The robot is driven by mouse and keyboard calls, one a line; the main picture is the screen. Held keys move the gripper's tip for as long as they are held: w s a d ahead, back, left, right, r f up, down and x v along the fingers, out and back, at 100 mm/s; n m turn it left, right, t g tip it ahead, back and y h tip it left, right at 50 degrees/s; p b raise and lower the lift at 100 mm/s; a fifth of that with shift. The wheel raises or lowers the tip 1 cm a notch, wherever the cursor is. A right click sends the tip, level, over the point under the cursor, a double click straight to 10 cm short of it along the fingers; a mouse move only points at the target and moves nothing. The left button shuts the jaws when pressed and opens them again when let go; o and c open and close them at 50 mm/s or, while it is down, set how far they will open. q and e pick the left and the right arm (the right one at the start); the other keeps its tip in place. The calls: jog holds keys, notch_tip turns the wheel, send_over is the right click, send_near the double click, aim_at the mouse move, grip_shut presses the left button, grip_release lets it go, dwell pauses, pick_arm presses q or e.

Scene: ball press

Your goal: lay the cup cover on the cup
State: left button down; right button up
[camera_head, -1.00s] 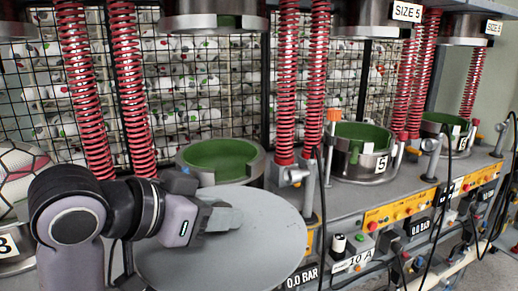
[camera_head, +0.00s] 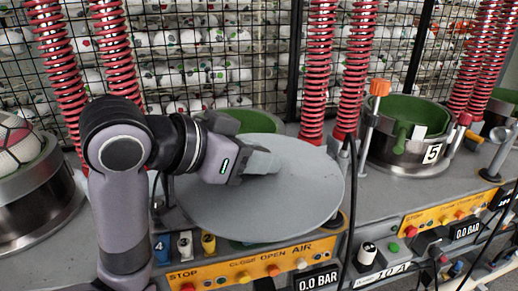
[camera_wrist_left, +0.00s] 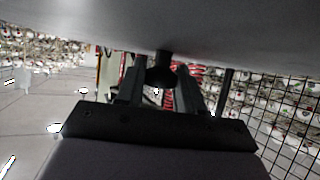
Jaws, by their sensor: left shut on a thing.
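The cup cover (camera_head: 300,195) is a flat grey disc in the middle of the head view. My left gripper (camera_head: 262,164) is shut on its small knob, which the fingers mostly hide in the head view. In the left wrist view the dark knob (camera_wrist_left: 161,72) shows between the fingers, against the cover (camera_wrist_left: 160,25). The cup (camera_head: 250,119), with a green lining, stands behind the cover. Only its back part shows; the cover hides the rest. I cannot tell whether the cover touches the cup. My right gripper is not in view.
Red springs (camera_head: 318,65) rise behind the cover on both sides. A second green-lined cup (camera_head: 400,150) marked 5 stands to the right. A ball (camera_head: 15,150) sits in a press at far left. A yellow control panel (camera_head: 250,270) runs along the front edge.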

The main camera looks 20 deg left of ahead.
pick_arm(q)
jog(key=shift+s+r, duration=0.1)
jog(key=shift+s, duration=0.05)
jog(key=w+a+f, duration=0.1)
jog(key=w+a, duration=0.7)
jog(key=w, duration=0.2)
jog(key=w+a+f+b, duration=0.1)
jog(key=w+a, duration=0.6)
jog(key=w, duration=0.3)
jog(key=shift+w+a+f, duration=0.2)
jog(key=shift+w+a, duration=0.2)
dwell(0.6)
jog(key=shift+f+b, duration=0.5)
jog(key=shift+f, duration=0.5)
dwell(0.9)
jog(key=c, duration=0.6)
grip_release()
jog(key=shift+b+v, duration=0.65)
jog(key=shift+v, duration=2.95)
jog(key=shift+d, duration=0.1)
